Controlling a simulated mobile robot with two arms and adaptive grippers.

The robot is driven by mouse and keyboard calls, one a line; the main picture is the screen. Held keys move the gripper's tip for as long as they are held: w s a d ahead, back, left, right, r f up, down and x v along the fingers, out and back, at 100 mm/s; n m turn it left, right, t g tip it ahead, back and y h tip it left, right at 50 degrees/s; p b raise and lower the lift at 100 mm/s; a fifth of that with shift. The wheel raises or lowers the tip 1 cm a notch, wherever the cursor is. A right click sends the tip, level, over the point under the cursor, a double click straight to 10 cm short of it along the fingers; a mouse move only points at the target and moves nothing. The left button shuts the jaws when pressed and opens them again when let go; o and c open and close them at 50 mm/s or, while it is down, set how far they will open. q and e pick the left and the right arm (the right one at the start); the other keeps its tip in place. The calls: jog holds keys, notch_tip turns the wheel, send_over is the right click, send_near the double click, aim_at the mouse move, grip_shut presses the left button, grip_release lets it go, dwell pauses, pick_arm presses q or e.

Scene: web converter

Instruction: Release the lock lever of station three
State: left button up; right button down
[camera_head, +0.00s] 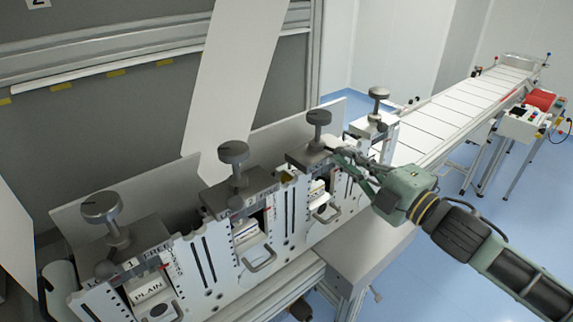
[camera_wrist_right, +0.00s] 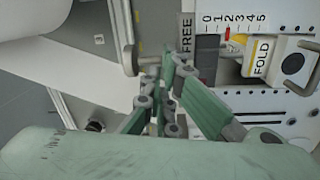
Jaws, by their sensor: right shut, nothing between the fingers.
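Station three (camera_head: 335,195) is the third unit from the left in the row, with a grey knob (camera_head: 319,117) on top of its dark block. My right gripper (camera_head: 338,156) is at the right side of that block, fingers shut and empty. In the right wrist view, the fingertips (camera_wrist_right: 170,62) are beside the FREE label (camera_wrist_right: 187,50). A pale rod with a grey end (camera_wrist_right: 127,58) stands just left of the fingers; it may be the lock lever, but I cannot tell whether they touch.
A white FOLD cassette with a handle (camera_wrist_right: 293,63) and a 0–5 scale (camera_wrist_right: 235,20) are right of the fingers. Neighbouring knobs (camera_head: 233,152) (camera_head: 378,93) rise on both sides. A white web (camera_head: 235,80) slopes behind. The conveyor (camera_head: 460,110) runs to the back right.

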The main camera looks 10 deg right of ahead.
pick_arm(q)
jog(key=shift+s+d, duration=0.15)
jog(key=shift+d, duration=0.2)
pick_arm(e)
jog(key=shift+w+d, duration=0.25)
jog(key=shift+d, duration=0.15)
pick_arm(q)
jog(key=shift+a, duration=0.4)
dwell(0.4)
pick_arm(e)
jog(key=shift+a, duration=0.1)
